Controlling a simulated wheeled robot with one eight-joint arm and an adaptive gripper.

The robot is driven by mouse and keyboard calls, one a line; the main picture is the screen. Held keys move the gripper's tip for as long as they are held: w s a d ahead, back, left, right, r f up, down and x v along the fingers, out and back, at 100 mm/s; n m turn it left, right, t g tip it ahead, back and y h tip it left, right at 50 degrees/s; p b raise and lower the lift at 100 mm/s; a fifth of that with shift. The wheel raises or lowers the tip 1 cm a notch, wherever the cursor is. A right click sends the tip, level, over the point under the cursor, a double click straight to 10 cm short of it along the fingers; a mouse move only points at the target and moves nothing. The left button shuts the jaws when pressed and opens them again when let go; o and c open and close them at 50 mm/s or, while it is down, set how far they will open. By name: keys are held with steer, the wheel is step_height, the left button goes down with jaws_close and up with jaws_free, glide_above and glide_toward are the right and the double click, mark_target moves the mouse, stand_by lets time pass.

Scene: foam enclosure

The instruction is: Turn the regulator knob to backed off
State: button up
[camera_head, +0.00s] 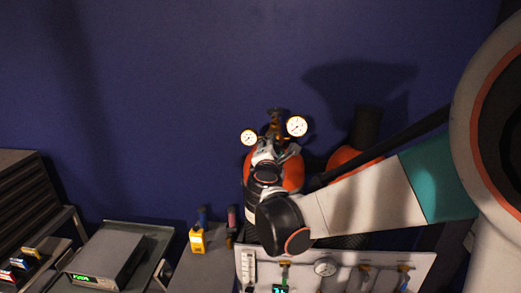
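The regulator (273,130) is a brass-coloured fitting on top of an orange gas cylinder (293,172). It carries a left round gauge (249,137) and a right round gauge (297,125). My arm reaches in from the right, and its wrist stands in front of the cylinder. My gripper (276,146) is at the regulator, just below and between the gauges. Its fingers are small and dark here, and I cannot tell whether they are open, shut or touching the knob. I cannot make out the regulator knob, which seems hidden by the gripper.
A second orange cylinder (343,157) stands behind my arm. A white panel (415,262) with gauges and valves is in front. A yellow handheld meter (197,240) stands left of the cylinder. A grey instrument (107,257) sits farther left. The blue wall is bare.

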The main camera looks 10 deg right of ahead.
steer(key=shift+s+f, duration=0.1)
steer(key=o, duration=1.1)
steer(key=shift+a, duration=0.1)
steer(key=shift+c, duration=0.2)
